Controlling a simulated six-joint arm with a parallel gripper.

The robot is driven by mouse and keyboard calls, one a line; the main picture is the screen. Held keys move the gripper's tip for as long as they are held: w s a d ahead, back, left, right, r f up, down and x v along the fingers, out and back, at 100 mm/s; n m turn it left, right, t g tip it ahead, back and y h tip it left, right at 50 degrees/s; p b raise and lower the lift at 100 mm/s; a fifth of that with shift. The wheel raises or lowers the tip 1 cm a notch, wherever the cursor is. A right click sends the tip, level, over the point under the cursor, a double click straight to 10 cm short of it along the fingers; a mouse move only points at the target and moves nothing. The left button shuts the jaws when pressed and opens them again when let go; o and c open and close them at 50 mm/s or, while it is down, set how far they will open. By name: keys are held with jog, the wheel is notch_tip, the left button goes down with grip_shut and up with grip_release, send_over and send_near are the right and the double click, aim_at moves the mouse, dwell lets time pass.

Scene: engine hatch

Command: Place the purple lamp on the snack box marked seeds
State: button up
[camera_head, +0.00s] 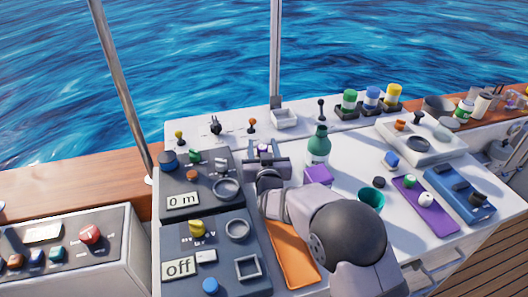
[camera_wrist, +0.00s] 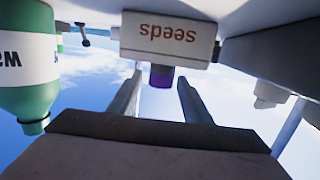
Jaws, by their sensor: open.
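The wrist view is upside down. The snack box marked seeds (camera_wrist: 167,40) is a white box with brown lettering, standing on the white counter. The purple lamp (camera_wrist: 161,76) adjoins the box's upper edge and looks to be on top of it; the exact contact is hard to see. My gripper (camera_wrist: 159,90) is open, its two fingers apart on either side of the lamp with visible gaps.
A green bottle (camera_head: 318,147) and a purple box (camera_head: 317,176) stand right of my gripper; the bottle also shows in the wrist view (camera_wrist: 28,60). Dark control panels (camera_head: 197,180) lie to the left. An orange tray (camera_head: 293,255) is near my arm.

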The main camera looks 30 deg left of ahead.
jog(key=shift+s+d+f+p, duration=0.15)
jog(key=shift+f+p, duration=0.15)
jog(key=shift+p, duration=0.25)
jog(key=b+v, duration=0.3)
jog(key=v, duration=0.8)
jog(key=shift+s+r, duration=0.25)
jog(key=shift+r, duration=0.2)
jog(key=shift+d, duration=0.2)
